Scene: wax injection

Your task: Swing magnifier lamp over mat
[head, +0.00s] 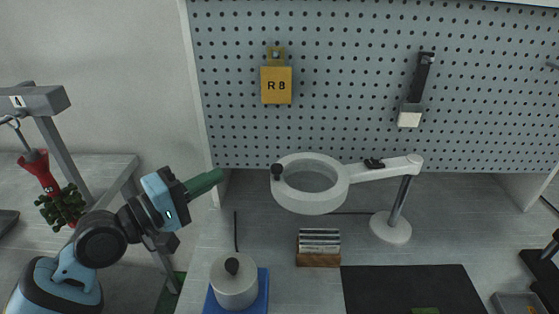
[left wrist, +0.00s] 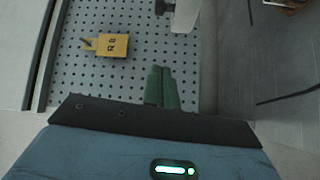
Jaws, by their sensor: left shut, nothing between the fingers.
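The white magnifier lamp has a ring head (head: 310,205) with a dark knob (head: 277,172) on its left side. A white arm runs right from the ring to a slanted grey post on a round base (head: 390,228). The black mat (head: 400,285) lies on the bench below and right of the ring. My left gripper (head: 217,176) is shut and empty, with green fingers. It is left of the ring, apart from it. In the left wrist view the fingers (left wrist: 162,87) lie together; a pale part, apparently the ring (left wrist: 185,14), shows beyond them. My right gripper is not seen.
A pegboard (head: 350,70) with a yellow R8 tag (head: 276,85) stands behind. A grey pot (head: 233,281) on a blue base and a wooden rack (head: 318,259) stand below the ring. A red-handled cluster (head: 42,175) hangs at far left. A grey tray (head: 518,303) is front right.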

